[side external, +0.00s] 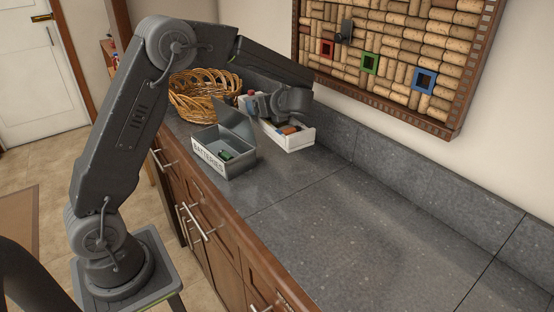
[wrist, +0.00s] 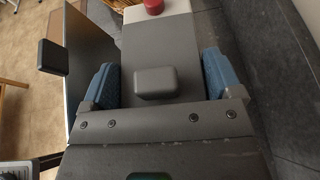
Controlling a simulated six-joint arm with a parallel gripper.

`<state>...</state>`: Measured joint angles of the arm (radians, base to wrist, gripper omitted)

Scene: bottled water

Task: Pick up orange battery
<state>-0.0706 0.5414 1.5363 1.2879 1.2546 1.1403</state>
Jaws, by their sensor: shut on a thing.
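The orange battery (side external: 289,130) shows low in the white box (side external: 300,142) on the counter in the side external view. In the wrist view the blue finger pads of my gripper (wrist: 159,80) show on both sides of a grey block, and no orange is visible there.
A wicker basket (side external: 205,96) stands behind. A red-topped thing (side external: 251,92) is beside my gripper. The front right counter (side external: 350,225) is clear.

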